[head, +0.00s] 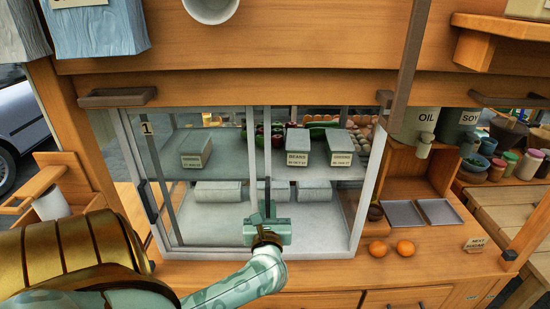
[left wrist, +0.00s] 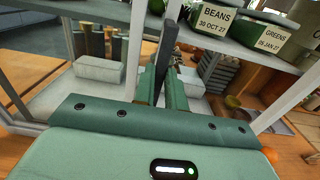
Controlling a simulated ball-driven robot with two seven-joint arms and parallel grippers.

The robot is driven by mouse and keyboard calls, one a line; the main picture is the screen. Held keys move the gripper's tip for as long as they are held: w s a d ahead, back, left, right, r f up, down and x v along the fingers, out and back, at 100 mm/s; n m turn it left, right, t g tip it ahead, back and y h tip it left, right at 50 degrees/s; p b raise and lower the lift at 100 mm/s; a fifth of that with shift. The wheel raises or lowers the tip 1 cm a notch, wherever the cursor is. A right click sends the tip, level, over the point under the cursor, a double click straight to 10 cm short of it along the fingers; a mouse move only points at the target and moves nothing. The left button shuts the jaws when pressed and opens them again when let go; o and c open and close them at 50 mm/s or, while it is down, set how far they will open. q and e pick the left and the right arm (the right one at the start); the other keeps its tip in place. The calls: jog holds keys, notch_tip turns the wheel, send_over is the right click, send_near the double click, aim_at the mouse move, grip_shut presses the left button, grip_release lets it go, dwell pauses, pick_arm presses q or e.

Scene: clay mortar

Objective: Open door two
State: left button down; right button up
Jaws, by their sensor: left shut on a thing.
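A glass-fronted case (head: 120,165) stands on the wooden counter. A dark plate marked 1 (head: 148,129) is on its left glass door. I see no plate marked 2; a second upright frame bar (head: 267,150) stands near the middle, to the right of door one's side. My left gripper (head: 268,222) is at the low middle of the case front. In the left wrist view its green fingers (left wrist: 163,92) are shut on a dark upright handle (left wrist: 166,50). The handle's lower end is hidden by the fingers. My right gripper is in neither view.
A dark post (head: 409,55) hangs at upper right.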

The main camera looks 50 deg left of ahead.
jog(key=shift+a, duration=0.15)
pick_arm(q)
jog(key=c, duration=1.4)
grip_release()
jog(key=shift+c, duration=0.2)
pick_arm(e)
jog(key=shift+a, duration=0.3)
